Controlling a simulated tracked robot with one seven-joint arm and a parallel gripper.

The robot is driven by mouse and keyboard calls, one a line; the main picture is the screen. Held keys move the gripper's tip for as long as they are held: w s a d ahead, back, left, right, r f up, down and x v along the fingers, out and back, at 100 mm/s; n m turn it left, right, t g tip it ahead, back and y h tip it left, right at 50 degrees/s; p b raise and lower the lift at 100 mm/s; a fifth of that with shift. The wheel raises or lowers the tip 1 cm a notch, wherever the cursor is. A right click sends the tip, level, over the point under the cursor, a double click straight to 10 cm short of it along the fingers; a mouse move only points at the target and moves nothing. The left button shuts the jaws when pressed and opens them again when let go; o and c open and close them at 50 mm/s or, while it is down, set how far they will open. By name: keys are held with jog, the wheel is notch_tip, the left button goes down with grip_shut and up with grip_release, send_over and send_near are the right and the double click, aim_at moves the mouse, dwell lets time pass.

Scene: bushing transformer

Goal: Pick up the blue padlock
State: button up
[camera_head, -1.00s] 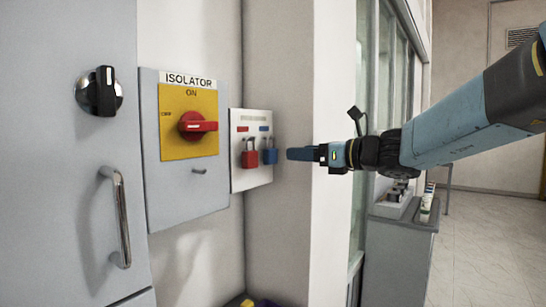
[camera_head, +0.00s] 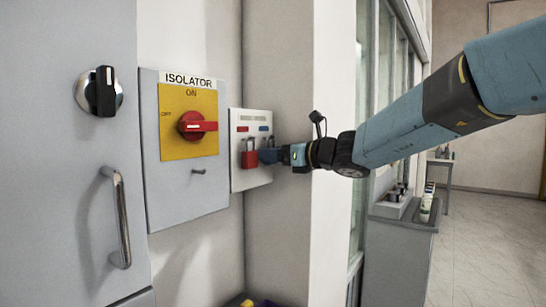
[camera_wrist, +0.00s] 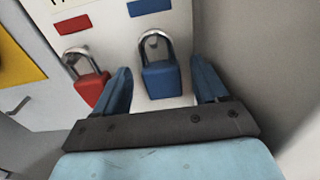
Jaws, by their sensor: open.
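The blue padlock (camera_wrist: 161,80) hangs by its metal shackle on the white board (camera_wrist: 112,30), under a blue label. In the wrist view my open gripper (camera_wrist: 165,85) has one finger on each side of the padlock's body, with a visible gap on both sides. In the head view my gripper (camera_head: 272,156) is at the board and covers most of the blue padlock. The red padlock (camera_head: 249,158) hangs just left of it; in the wrist view it is close outside my left finger.
The isolator panel (camera_head: 190,203) with its red rotary switch (camera_head: 197,125) is left of the board. A wall corner (camera_head: 283,210) stands close on the right. A grey cabinet (camera_head: 55,190) with a handle is at far left, and a counter with bottles (camera_head: 400,230) at right.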

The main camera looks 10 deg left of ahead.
jog(key=shift+c, duration=0.4)
jog(key=c, duration=1.1)
jog(key=v, duration=1.2)
jog(key=r+v, duration=0.1)
jog(key=v, duration=0.5)
jog(key=shift+d, duration=0.1)
jog(key=shift+r, duration=0.45)
jog(key=shift+v, duration=3.5)
